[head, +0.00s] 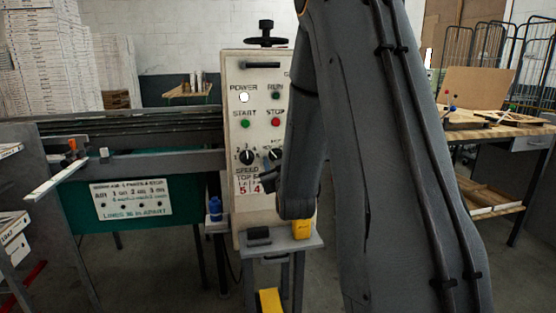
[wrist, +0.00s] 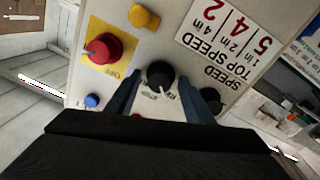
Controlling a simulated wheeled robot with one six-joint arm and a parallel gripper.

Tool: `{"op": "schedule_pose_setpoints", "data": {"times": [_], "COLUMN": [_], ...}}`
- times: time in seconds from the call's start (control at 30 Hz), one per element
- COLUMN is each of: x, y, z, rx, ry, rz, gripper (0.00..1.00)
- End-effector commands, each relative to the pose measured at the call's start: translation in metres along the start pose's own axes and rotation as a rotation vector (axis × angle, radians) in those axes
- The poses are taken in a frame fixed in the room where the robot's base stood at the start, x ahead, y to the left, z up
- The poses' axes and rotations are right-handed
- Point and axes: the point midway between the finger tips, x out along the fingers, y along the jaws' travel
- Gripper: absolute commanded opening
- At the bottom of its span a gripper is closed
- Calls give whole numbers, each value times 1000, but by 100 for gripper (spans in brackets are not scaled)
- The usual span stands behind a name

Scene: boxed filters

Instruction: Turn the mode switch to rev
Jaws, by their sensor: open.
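The mode switch is a black round knob (wrist: 160,74) with small lettering beside it, too small to read surely. In the wrist view it lies between the tips of my open gripper (wrist: 158,80), one dark blue finger on each side. I cannot tell whether the fingers touch it. A pale mark shows on the knob's lower edge, but its setting is unclear. In the head view the mode switch (head: 275,155) is partly hidden by my arm. There my gripper (head: 268,180) shows only in part, close to the white control panel (head: 235,205).
The black speed knob (wrist: 209,97) sits close outside the right finger. A red button on a yellow plate (wrist: 105,48), a yellow knob (wrist: 143,17) and a blue button (wrist: 92,101) are nearby. A small shelf (head: 285,246) holds a yellow object (head: 302,229) below the panel.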

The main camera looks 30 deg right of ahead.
Motion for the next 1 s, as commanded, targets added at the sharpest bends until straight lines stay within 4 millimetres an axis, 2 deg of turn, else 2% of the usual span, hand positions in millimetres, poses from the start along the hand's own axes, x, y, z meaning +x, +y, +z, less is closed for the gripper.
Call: {"op": "schedule_pose_setpoints", "data": {"times": [0.17,0.4,0.53,0.7,1.0], "x": [-16,-55,-70,-77,-77], "y": [0,0,0,0,0], "z": [1,0,0,0,0], "rx": [0,0,0,0,0], "ry": [-2,1,1,2,2], "rz": [-1,0,0,0,0], "gripper": [48,48,48,48,48]}}
